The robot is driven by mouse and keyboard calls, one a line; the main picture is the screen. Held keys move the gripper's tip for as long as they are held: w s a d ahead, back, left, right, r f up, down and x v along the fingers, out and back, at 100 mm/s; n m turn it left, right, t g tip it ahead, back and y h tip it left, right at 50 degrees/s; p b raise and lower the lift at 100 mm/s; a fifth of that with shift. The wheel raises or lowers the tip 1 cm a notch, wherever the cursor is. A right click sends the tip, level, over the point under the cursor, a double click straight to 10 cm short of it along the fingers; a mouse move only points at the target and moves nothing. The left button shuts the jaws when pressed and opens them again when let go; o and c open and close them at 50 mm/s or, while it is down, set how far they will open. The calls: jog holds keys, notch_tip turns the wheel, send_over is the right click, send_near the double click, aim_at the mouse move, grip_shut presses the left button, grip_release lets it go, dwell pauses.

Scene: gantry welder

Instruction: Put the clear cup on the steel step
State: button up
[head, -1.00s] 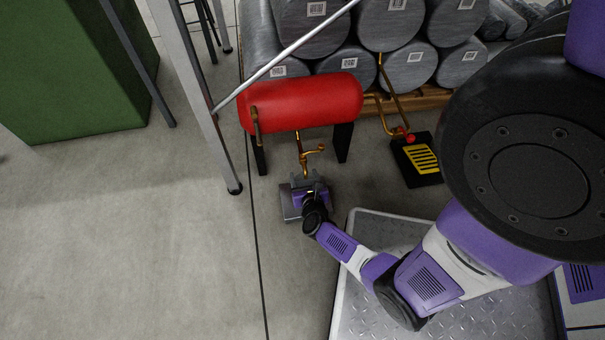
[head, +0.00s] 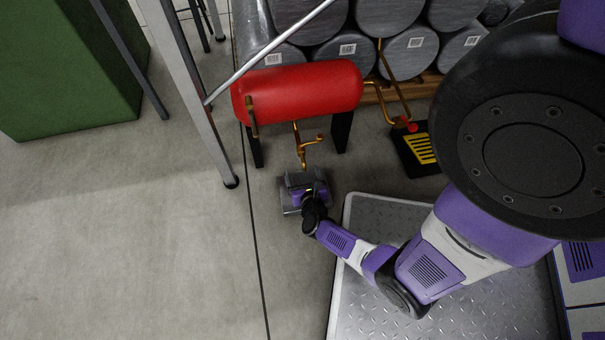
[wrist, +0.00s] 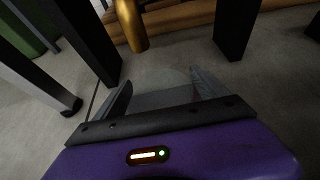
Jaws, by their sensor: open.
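My gripper (head: 305,183) is low over the concrete floor in the head view, just in front of the red tank's brass pipe. In the wrist view my gripper (wrist: 160,88) is open, its two fingers spread apart. A faint, see-through rounded shape, probably the clear cup (wrist: 176,77), shows between the fingers. I cannot tell whether the fingers touch it. The cup cannot be made out in the head view. A diamond-plate metal platform with a raised rim, which looks like the steel step (head: 390,211), lies to the right of my gripper, partly under my arm.
A red tank (head: 305,92) on black legs stands just beyond my gripper, with a brass pipe (head: 301,152) hanging down. A black and yellow pedal (head: 416,150) is to the right. A metal frame leg (head: 205,110) stands left. Wrapped rolls are stacked behind.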

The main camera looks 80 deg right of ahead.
jog(key=shift+r, duration=0.1)
jog(key=s+a+r+n+t+y+p, duration=0.1)
jog(key=a+r+n+t+p, duration=0.1)
jog(key=a+r+n, duration=0.5)
jog(key=s+a+r+n+t+y+p, duration=0.1)
jog(key=s+a+r+n+t+p, duration=0.3)
jog(key=a, duration=0.6)
jog(key=a+r+m+t+y, duration=0.1)
jog(key=a+r+m+y, duration=0.2)
jog(key=r+m, duration=0.7)
jog(key=a+r+m+t+y+b, duration=0.1)
jog(key=a+r+m+y, duration=0.3)
jog(key=a+r+m, duration=0.3)
jog(key=a+r+m+t+y, duration=0.1)
jog(key=a+r+m+y, duration=0.2)
jog(key=r+m, duration=1.1)
jog(key=s+a+m, duration=0.1)
jog(key=a+m, duration=0.1)
jog(key=a, duration=0.1)
jog(key=shift+r+t+y, duration=0.3)
jog(key=shift+r+t, duration=0.1)
